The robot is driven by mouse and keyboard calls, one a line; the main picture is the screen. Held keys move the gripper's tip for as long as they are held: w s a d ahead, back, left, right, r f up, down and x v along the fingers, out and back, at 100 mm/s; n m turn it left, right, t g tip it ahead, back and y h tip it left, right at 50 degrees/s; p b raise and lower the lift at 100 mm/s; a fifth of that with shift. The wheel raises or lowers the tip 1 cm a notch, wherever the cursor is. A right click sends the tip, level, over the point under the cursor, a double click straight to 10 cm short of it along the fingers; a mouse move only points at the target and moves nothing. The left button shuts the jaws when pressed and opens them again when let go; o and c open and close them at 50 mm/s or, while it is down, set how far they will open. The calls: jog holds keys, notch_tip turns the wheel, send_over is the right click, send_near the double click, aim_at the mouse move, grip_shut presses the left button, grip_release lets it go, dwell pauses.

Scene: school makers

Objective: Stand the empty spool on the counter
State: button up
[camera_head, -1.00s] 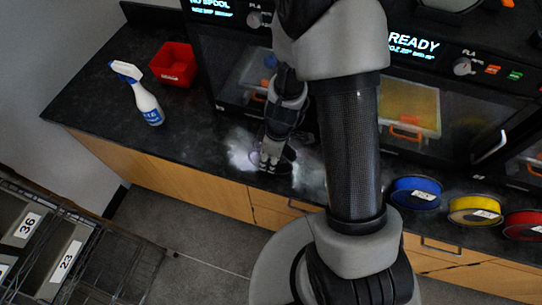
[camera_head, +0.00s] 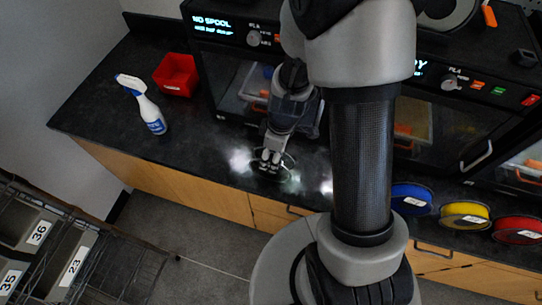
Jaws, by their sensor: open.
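My gripper (camera_head: 270,160) is low over the black counter (camera_head: 205,150), near its front edge. A dark round spool (camera_head: 284,178) shows right at the fingertips and is partly hidden by them. It looks to be on the counter top; I cannot tell whether the fingers touch it. The jaws are open. Bright light patches lie on the counter on both sides of the gripper.
A white spray bottle (camera_head: 147,108) and a red bin (camera_head: 177,74) stand at the left. Printers line the back, one reading NO SPOOL (camera_head: 211,21). Blue (camera_head: 411,197), yellow (camera_head: 464,213) and red (camera_head: 517,229) spools lie at the right. A wire rack (camera_head: 120,270) stands lower left.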

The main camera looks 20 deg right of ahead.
jog(key=r, duration=0.2)
jog(key=r+p, duration=0.1)
jog(key=r, duration=0.1)
jog(key=shift+s+d+r, duration=0.1)
jog(key=shift+d+r, duration=0.1)
jog(key=shift+r, duration=0.1)
jog(key=s+r+m+t, duration=0.1)
jog(key=s+r+m, duration=0.2)
jog(key=s+r, duration=0.2)
jog(key=s+r+m+t, duration=0.1)
jog(key=s+r+m, duration=0.3)
jog(key=r, duration=0.7)
jog(key=s+r+m+t+h, duration=0.1)
jog(key=s+r+m, duration=0.2)
jog(key=s+r, duration=0.2)
notch_tip(320, 180, up, 3)
jog(key=shift+s+a+r+m+t, duration=0.2)
jog(key=shift+s+a+m+t, duration=0.1)
jog(key=shift+m+t, duration=0.1)
jog(key=shift+c, duration=0.3)
